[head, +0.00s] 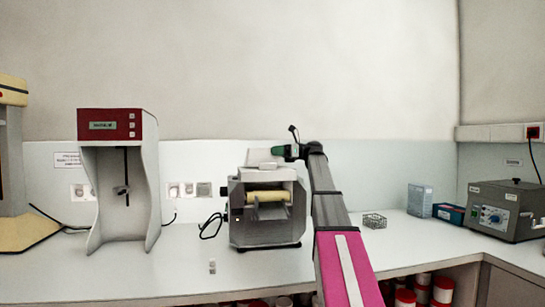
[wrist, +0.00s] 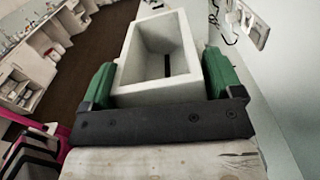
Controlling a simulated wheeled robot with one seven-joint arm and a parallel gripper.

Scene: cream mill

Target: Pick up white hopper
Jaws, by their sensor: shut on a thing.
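The white hopper (wrist: 165,92) is a box with an open top and a dark slot in its floor. In the wrist view it sits between the two green fingers of my gripper (wrist: 158,78), which is shut on its sides. In the head view the hopper (head: 262,156) shows as a pale shape above the grey mill (head: 266,233), with my gripper (head: 290,152) at its right side. The mill has pale yellow rollers in front. I cannot tell whether the hopper still touches the mill top.
A red-topped grey machine (head: 117,125) stands to the left on the white counter (head: 190,268). A small wire basket (head: 374,220), a clear box (head: 420,200), a blue tray (head: 449,212) and a grey control box (head: 508,208) are to the right. The wall is close behind.

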